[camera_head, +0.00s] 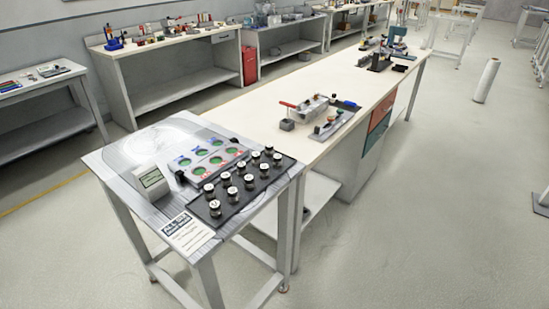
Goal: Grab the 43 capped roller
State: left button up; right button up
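Several capped rollers stand upright in two rows on a black tray (237,208) at the front right of the near table. They are small dark cylinders with pale caps, such as a front one (215,208), a middle one (249,182) and a far one (277,158). The marks on the caps are too small to read, so I cannot tell which one is 43. Neither of my grippers is in view.
The near table (118,160) also bears a panel with green round spots (202,152), a small grey box (151,181) and a printed label (188,235). A long workbench (270,95) with tools adjoins it behind. Floor at the right is largely clear, with a white cylinder (486,80) standing farther off.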

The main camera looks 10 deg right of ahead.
aim_at(249, 181)
jog(key=i+l+u, duration=0.1)
jog(key=u, duration=0.9)
jog(key=l+u, duration=0.25)
jog(key=l, duration=0.2)
jog(key=l+u, duration=0.25)
jog(key=l, duration=0.15)
jog(key=k+l+u, duration=0.25)
jog(key=l, duration=0.15)
jog(key=l+u, duration=0.25)
jog(key=l, duration=0.15)
